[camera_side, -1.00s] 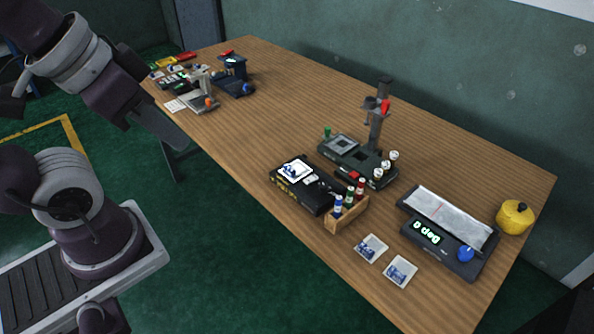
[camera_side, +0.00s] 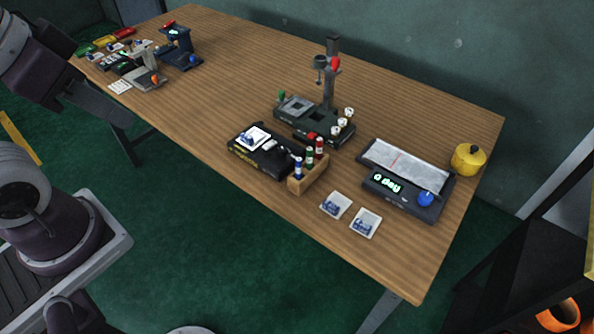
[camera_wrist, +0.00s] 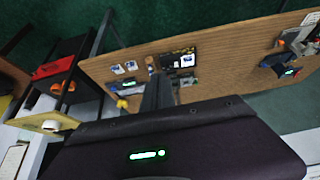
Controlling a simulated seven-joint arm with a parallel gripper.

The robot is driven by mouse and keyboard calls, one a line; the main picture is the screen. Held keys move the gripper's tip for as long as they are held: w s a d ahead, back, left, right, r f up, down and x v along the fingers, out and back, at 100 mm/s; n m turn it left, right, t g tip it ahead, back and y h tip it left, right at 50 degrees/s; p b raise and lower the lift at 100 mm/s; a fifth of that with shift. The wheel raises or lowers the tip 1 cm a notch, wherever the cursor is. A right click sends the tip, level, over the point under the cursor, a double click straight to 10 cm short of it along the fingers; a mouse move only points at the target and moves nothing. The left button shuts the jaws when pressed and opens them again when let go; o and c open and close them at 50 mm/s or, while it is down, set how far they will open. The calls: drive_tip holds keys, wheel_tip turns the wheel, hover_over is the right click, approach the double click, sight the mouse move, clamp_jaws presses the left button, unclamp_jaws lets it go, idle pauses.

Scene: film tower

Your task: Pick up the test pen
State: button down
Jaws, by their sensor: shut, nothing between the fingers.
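A small wooden rack (camera_side: 308,180) stands at the table's front edge. It holds upright pen-like tubes with white labels: blue (camera_side: 298,168), green (camera_side: 309,157) and red (camera_side: 319,147). I cannot tell which is the test pen. My gripper (camera_side: 135,122) is at the left in the side view, off the table's front edge, well away from the rack. In the wrist view my gripper (camera_wrist: 158,92) is a shut dark bar with nothing held, reaching toward the distant table.
A black box (camera_side: 262,160) with a white card sits beside the rack. Behind is a stand (camera_side: 330,85) with a post. A display unit (camera_side: 405,190), yellow pot (camera_side: 468,159) and two cards (camera_side: 336,205) are to the right. The table's middle (camera_side: 235,75) is clear.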

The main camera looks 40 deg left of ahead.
drive_tip(key=c, duration=1.6)
unclamp_jaws()
drive_tip(key=shift+c, duration=0.2)
drive_tip(key=n+g, duration=0.5)
drive_tip(key=n, duration=1.5)
hover_over(299, 159)
wheel_tip(299, 159, down, 20)
drive_tip(key=shift+n+g, duration=0.3)
drive_tip(key=shift+n, duration=0.2)
wheel_tip(299, 159, down, 10)
drive_tip(key=shift+f, duration=0.2)
